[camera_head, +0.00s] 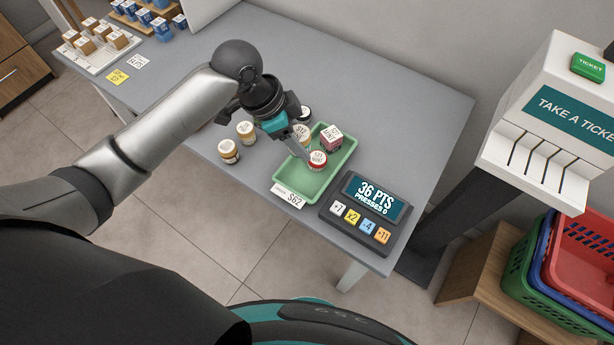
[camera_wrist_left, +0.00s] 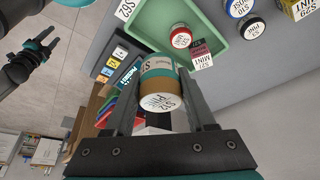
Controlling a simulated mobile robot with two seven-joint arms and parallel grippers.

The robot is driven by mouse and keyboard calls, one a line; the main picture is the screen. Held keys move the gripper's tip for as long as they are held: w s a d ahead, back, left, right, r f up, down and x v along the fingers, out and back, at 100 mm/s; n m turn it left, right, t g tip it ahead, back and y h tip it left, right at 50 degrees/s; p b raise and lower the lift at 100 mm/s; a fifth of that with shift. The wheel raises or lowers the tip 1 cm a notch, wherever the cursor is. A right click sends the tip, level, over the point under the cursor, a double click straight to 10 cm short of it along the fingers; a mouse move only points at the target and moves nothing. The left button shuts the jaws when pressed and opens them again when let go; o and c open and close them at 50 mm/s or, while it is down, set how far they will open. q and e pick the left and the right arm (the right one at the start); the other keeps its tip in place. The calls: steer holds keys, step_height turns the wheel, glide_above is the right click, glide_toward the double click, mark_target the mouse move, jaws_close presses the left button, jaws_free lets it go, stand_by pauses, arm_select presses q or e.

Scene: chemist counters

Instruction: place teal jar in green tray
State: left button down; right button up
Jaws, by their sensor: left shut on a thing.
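The teal jar (camera_wrist_left: 160,68), with a teal band, an amber body and a white lid, is between the fingers of my left gripper (camera_wrist_left: 160,118) in the left wrist view. My left gripper (camera_head: 298,138) is shut on it, over the green tray (camera_head: 297,177) in the head view. The jar's white lid (camera_head: 300,131) shows there, partly hidden by the fingers. I cannot tell whether the jar touches the tray floor. My right gripper (camera_wrist_left: 40,42) shows small at the left of the left wrist view and looks open and empty.
A red jar (camera_head: 317,161) and a pink mint box (camera_head: 332,136) are in the tray. The back right counter is clear.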

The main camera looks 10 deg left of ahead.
arm_select(q)
steer(key=b, duration=0.2)
glide_above(307, 183)
steer(key=a, duration=0.1)
steer(key=f, duration=1)
steer(key=shift+s+a, duration=0.15)
steer(key=shift+s, duration=0.2)
steer(key=shift+f, duration=0.65)
steer(key=shift+f+b, duration=0.45)
steer(key=shift+f, duration=1.3)
steer(key=shift+f, duration=0.2)
steer(key=c, duration=0.5)
jaws_free()
steer(key=shift+r, duration=0.15)
